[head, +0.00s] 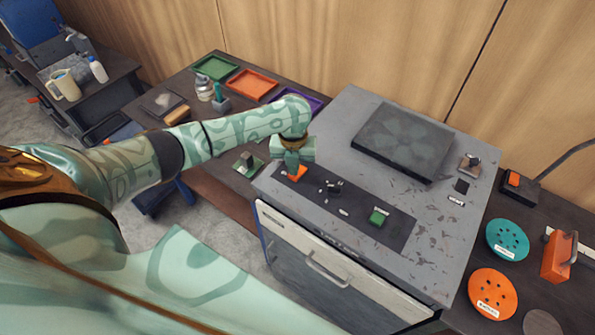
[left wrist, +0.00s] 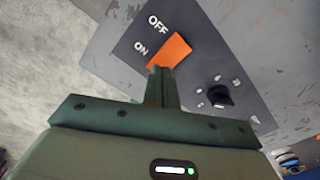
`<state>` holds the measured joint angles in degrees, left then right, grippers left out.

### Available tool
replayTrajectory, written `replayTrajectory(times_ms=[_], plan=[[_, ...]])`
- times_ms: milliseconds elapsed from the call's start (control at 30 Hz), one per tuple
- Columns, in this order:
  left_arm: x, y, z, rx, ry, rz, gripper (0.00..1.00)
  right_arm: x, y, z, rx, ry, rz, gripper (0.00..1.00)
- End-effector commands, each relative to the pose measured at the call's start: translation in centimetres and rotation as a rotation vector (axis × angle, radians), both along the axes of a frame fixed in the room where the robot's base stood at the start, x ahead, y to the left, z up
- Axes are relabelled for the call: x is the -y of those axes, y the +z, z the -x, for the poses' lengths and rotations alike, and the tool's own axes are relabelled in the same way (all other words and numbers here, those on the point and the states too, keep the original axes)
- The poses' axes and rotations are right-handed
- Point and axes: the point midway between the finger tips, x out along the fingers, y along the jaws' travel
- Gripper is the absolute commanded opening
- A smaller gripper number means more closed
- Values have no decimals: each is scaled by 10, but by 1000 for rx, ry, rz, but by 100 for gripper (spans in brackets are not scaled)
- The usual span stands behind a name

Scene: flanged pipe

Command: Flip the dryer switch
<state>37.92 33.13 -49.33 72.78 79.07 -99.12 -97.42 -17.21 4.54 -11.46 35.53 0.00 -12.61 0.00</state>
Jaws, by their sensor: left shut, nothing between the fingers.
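The dryer (head: 430,255) is a grey, scuffed box-shaped machine with a dark control panel (head: 335,199) along its front top edge. Its orange switch (head: 297,173) sits at the left end of that panel. In the left wrist view the orange switch (left wrist: 174,49) lies beside the white OFF and ON labels, ON being nearer my fingers. My left gripper (head: 291,164) is shut and empty, pointing down at the switch. In the left wrist view its fingertips (left wrist: 160,72) overlap the switch's ON-side end; I cannot tell whether they touch. My right gripper is not in view.
A black knob (head: 334,188) and a green button (head: 378,217) are on the same panel. A dark square plate (head: 403,141) covers the back top. Green (head: 215,67) and orange trays (head: 252,84) lie behind my left arm. Sanding discs (head: 507,240) lie at right.

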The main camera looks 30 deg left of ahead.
Motion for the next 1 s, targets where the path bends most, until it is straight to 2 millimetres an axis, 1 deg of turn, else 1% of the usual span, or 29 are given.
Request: replayTrajectory(times_ms=[667,833,1000], plan=[[0,-11,0,0,0,1,0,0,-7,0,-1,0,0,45],[0,-7,0,0,0,1,0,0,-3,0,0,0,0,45],[0,8,0,1,0,0,0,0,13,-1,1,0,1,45]])
